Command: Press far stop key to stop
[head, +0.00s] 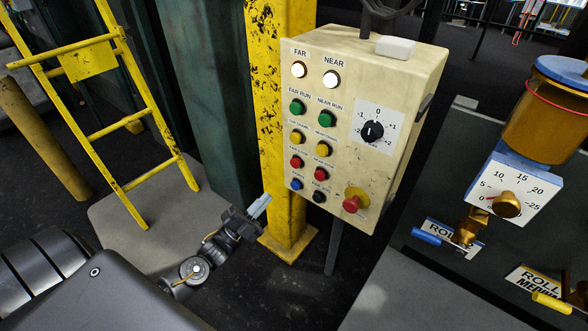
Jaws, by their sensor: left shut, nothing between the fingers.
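The cream control box (400,160) is mounted on a yellow post and has two columns of keys under the labels FAR and NEAR. In the far column, a red key (296,162) sits below the yellow key and above the blue one; its small label is hard to read, so I take it as the far stop key. A second red key (322,150) is beside it in the near column. My left gripper (264,201) is shut and empty, below and left of the far column, apart from the keys. My right gripper is not in view.
A red emergency knob (351,204) and a black dial (372,131) are on the same panel. The yellow post (268,90) stands close behind my left gripper. A yellow ladder (105,130) is at the left. A gauge (507,200) with valves is at the right.

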